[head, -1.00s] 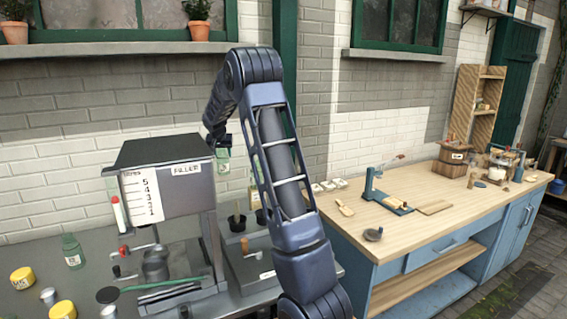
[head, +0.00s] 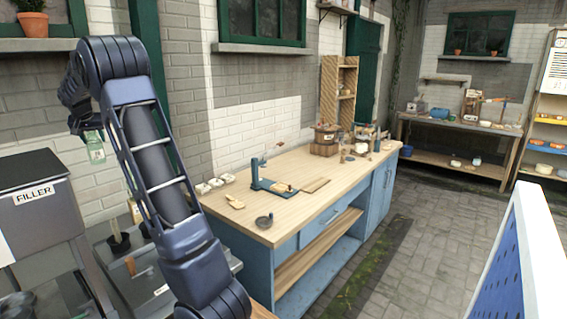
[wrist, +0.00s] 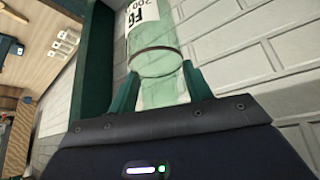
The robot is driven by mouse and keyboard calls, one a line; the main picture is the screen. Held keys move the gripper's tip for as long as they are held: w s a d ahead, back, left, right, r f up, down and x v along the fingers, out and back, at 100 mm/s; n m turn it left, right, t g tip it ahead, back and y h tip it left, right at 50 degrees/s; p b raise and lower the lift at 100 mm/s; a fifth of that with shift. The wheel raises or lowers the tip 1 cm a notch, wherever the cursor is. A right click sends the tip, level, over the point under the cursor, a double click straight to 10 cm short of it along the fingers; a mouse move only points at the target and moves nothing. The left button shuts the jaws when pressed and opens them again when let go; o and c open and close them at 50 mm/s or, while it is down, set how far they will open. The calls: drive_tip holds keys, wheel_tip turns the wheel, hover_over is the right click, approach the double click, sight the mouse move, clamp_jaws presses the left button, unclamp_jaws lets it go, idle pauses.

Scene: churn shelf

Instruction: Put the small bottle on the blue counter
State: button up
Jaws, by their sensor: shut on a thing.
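The small bottle (wrist: 158,62) is pale green glass with a white label and fills the top middle of the wrist view. My gripper (wrist: 157,88) is shut on it, with a green finger on each side. In the head view the bottle (head: 94,148) hangs below my gripper (head: 88,128) at the left, in front of the brick wall and above the filler bench. The blue counter (head: 262,236) has blue sides and a pale wooden top. It stands to the right of my arm, apart from the bottle.
On the counter are a blue press (head: 262,178), a dark round dish (head: 264,221), small white blocks (head: 210,186) and a wooden tub (head: 325,140). Its near front top has bare room. The filler machine (head: 35,210) stands at left. A blue pegboard panel (head: 510,270) rises at right.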

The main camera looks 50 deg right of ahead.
drive_tip(key=s+d+m+g+h, duration=0.15)
drive_tip(key=s+d, duration=0.35)
drive_tip(key=d, duration=0.9)
drive_tip(key=s+d+m, duration=0.3)
drive_tip(key=s+d, duration=0.2)
drive_tip(key=d, duration=0.9)
drive_tip(key=s+d+m+g+h, duration=0.15)
drive_tip(key=s+d, duration=0.35)
drive_tip(key=d, duration=0.9)
drive_tip(key=s+d+m+g, duration=0.1)
drive_tip(key=s+d+m, duration=0.2)
drive_tip(key=s+d, duration=1.25)
drive_tip(key=s+d+m+g, duration=0.2)
drive_tip(key=s+d+m, duration=0.2)
drive_tip(key=s+d, duration=1.15)
drive_tip(key=s+a+f, duration=0.1)
drive_tip(key=f, duration=1.5)
drive_tip(key=s+a+f, duration=0.2)
drive_tip(key=f, duration=1.4)
drive_tip(key=shift+s+a+f+h, duration=0.15)
drive_tip(key=shift+f+h, duration=0.2)
drive_tip(key=shift+h, duration=0.05)
drive_tip(key=shift+f, duration=0.1)
drive_tip(key=o, duration=1.1)
drive_tip(key=shift+c, duration=0.2)
